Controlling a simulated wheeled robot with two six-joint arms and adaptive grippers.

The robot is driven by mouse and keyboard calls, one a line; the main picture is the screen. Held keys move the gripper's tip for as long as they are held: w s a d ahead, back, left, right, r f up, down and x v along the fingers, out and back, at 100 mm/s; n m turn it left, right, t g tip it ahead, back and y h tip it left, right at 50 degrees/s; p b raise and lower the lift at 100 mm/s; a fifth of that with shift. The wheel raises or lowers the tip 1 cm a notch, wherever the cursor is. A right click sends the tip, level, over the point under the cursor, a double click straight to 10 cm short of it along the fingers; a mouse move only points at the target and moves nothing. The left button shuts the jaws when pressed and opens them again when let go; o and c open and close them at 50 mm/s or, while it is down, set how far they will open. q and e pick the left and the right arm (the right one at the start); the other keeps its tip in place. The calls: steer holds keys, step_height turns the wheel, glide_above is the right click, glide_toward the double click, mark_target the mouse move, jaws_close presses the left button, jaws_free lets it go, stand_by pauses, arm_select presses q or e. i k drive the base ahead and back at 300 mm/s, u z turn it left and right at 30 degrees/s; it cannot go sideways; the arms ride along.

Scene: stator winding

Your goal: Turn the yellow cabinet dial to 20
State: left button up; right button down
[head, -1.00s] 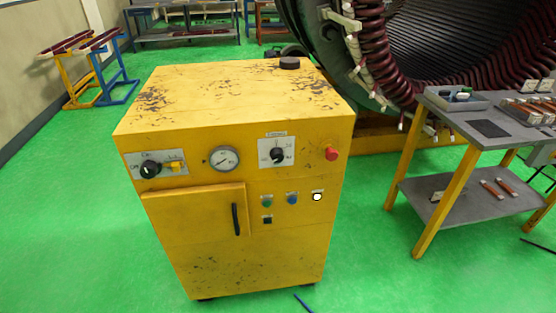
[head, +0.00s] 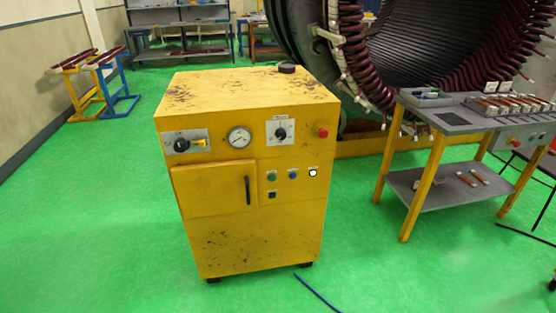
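The yellow cabinet (head: 262,220) stands upright on the green floor in the middle of the head view. Its dial (head: 280,132) is a black knob on a white square plate at the upper right of the front face. The dial's scale numbers are too small to read. A round gauge (head: 239,137) sits left of the dial, and a black rotary switch (head: 182,145) on a grey plate is farther left. A red button (head: 323,132) is right of the dial. Neither of my grippers shows in the head view.
A grey-topped table with yellow legs (head: 424,180) stands to the right, holding trays and parts. The large stator (head: 440,50) is behind. A blue cable (head: 318,293) lies on the floor at the cabinet's front right. The floor (head: 90,230) on the left is clear.

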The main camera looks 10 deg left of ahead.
mark_target(280, 133)
steer(key=u, duration=0.55)
steer(key=k, duration=0.15)
steer(key=z, duration=1.8)
steer(key=i, duration=1.6)
steer(key=u, duration=0.85)
